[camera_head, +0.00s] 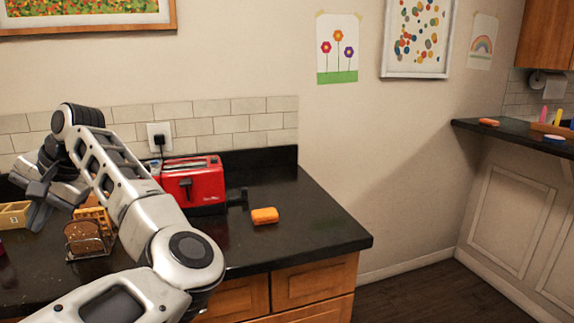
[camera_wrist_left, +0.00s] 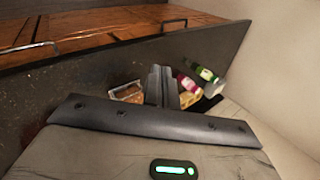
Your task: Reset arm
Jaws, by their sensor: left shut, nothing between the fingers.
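My left arm rises from the bottom of the head view and bends over the counter at the left. My left gripper (camera_head: 38,205) is at the far left of that view, above the counter beside the bread rack. Its fingers (camera_wrist_left: 161,86) are together and empty in the left wrist view. My right gripper is in neither view. The arm hides part of the counter and part of the toaster's left side.
A red toaster (camera_head: 194,184) stands on the dark counter (camera_head: 310,228), with an orange item (camera_head: 265,216) to its right. A rack with bread (camera_head: 85,238) and a tan divided box (camera_head: 14,216) sit near the gripper. The counter's right end is clear.

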